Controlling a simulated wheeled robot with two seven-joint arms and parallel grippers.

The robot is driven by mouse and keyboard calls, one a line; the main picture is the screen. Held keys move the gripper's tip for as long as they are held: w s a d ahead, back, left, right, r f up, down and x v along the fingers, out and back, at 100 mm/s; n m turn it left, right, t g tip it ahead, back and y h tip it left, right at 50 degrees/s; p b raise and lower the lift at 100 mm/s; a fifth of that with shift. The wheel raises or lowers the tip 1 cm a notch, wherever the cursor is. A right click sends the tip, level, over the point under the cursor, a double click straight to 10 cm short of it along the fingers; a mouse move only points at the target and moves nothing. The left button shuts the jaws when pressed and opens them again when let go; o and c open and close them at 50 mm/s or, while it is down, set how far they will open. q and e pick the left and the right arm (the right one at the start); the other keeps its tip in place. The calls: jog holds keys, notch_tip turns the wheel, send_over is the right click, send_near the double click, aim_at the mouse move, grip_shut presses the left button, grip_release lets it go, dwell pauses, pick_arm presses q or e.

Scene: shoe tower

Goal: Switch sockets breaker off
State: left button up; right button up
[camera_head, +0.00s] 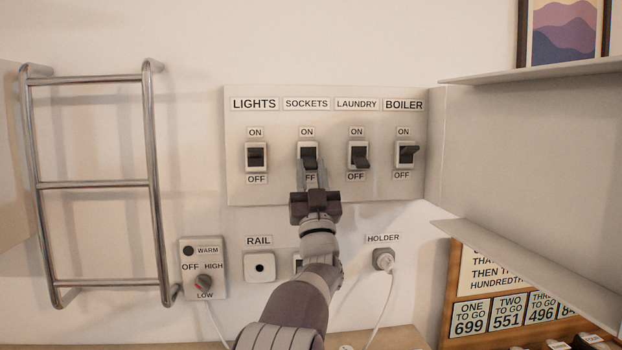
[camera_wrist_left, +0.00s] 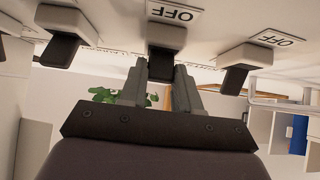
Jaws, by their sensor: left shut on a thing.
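The sockets breaker (camera_head: 309,148) is the second from the left on the pale wall panel (camera_head: 236,130), under the SOCKETS label (camera_head: 306,104). My left gripper (camera_head: 311,170) comes up from below and its fingers are at the breaker's dark lever (camera_head: 309,161). The fingers partly cover the lever and the OFF label below it. The lever appears tilted down, but its exact position is hard to tell. In the left wrist view the lever (camera_wrist_left: 160,64) sits between the fingertips of the left gripper (camera_wrist_left: 160,76). My right gripper is out of view.
The laundry breaker (camera_head: 358,155) and lights breaker (camera_head: 256,157) flank it closely; the boiler breaker (camera_head: 406,153) is farther right. Below are the rail socket (camera_head: 260,267), the holder plug (camera_head: 383,260) and a heater dial (camera_head: 204,283). A metal rack (camera_head: 95,184) hangs left; a cabinet (camera_head: 530,145) juts out right.

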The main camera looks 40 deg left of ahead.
pick_arm(q)
jog(key=o, duration=1.1)
jog(key=shift+c, duration=0.2)
jog(key=b+v, duration=0.3)
jog(key=v, duration=0.9)
jog(key=shift+s+d+f, duration=0.15)
jog(key=shift+f, duration=0.15)
